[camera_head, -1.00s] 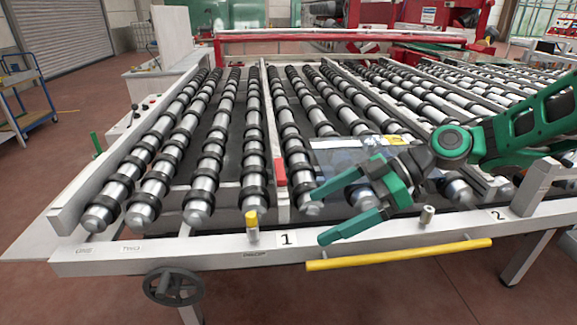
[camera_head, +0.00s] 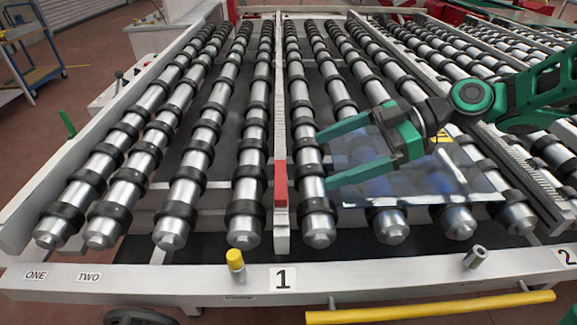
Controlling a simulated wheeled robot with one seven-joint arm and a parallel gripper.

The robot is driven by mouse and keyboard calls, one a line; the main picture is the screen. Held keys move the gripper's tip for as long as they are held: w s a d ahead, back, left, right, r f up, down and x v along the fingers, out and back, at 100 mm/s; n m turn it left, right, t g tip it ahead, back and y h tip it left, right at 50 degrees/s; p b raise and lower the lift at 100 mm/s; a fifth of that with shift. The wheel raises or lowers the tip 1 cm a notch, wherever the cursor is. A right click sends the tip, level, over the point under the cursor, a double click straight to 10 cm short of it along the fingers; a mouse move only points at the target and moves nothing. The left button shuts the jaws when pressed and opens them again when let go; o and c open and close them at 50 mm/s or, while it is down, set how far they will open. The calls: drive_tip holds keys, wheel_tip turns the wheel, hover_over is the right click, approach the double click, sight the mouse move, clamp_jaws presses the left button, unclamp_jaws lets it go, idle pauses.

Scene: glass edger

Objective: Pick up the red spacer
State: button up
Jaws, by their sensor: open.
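The red spacer (camera_head: 281,184) is a small upright-looking red block on the light rail between the roller rows, a little above the label 1. My green gripper (camera_head: 324,159) is open and empty, its two fingers pointing left toward the spacer. The fingertips are to the right of the spacer and apart from it in the picture. Their height over the rollers is hard to tell.
A clear glass sheet (camera_head: 440,178) with a yellow mark lies on the rollers under my gripper. A yellow-topped peg (camera_head: 235,260) and a metal peg (camera_head: 475,257) stand on the front beam (camera_head: 150,284). A yellow handle bar (camera_head: 430,308) runs in front.

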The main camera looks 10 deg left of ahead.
sight(283, 177)
drive_tip(key=x, duration=0.4)
drive_tip(key=shift+w+a+f, duration=0.1)
drive_tip(key=shift+a, duration=0.05)
drive_tip(key=shift+f+x, duration=0.25)
drive_tip(key=shift+x, duration=2.8)
drive_tip(key=shift+d, duration=0.2)
drive_tip(key=c, duration=0.7)
